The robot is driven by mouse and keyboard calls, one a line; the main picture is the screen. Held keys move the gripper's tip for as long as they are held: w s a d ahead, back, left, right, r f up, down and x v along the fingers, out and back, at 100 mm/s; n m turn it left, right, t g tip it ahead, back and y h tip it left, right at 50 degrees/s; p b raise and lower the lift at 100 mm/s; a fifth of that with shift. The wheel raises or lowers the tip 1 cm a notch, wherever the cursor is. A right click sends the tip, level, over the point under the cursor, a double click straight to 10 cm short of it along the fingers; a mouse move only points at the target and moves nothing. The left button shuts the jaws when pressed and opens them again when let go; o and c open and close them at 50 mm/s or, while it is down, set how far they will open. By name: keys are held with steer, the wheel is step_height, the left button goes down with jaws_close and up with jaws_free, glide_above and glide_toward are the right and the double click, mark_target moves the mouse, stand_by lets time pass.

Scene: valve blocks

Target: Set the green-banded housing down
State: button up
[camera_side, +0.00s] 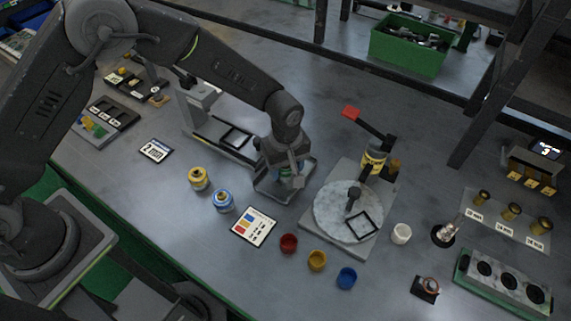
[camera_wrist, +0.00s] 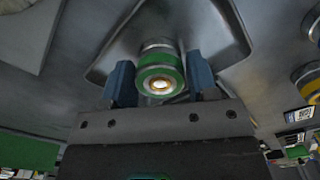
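The green-banded housing (camera_wrist: 160,72) is between the two blue finger pads of my gripper (camera_wrist: 161,82) in the wrist view. Both pads appear to touch its sides, with the round open end and brassy centre facing the camera. In the side view my gripper (camera_side: 284,176) points down at a shallow grey metal tray (camera_side: 268,189). Only a small green part of the housing (camera_side: 285,170) shows there, partly hidden by my gripper. The tray also shows behind the housing in the wrist view (camera_wrist: 218,45). I cannot tell whether the housing touches the tray.
A yellow-banded can (camera_side: 199,178) and a blue-banded can (camera_side: 223,201) stand left of the tray, near a colour card (camera_side: 254,228). Red (camera_side: 289,243), yellow (camera_side: 317,261) and blue (camera_side: 346,278) cups stand in front. A round marble turntable (camera_side: 335,215) with a red-handled press (camera_side: 372,123) is at right.

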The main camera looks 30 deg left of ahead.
steer(key=o, duration=0.3)
steer(key=s+a+r+m+t, duration=0.1)
steer(key=a+r, duration=0.1)
steer(key=r, duration=0.8)
steer(key=s+a+r+m, duration=0.1)
steer(key=a+r, duration=0.2)
steer(key=r, duration=0.7)
steer(key=s+a+r+m+t, duration=0.3)
steer(key=s+a+r+m, duration=0.2)
steer(key=s+a+r, duration=0.6)
steer(key=s+a+f+m, duration=0.1)
steer(key=s+m, duration=0.1)
steer(key=s, duration=0.3)
steer(key=s+a+f+m+t, duration=0.1)
steer(key=s+a+m, duration=0.1)
steer(key=s, duration=0.2)
steer(key=shift+s+f+t, duration=0.3)
steer(key=shift+s+f, duration=0.05)
steer(key=shift+f, duration=0.05)
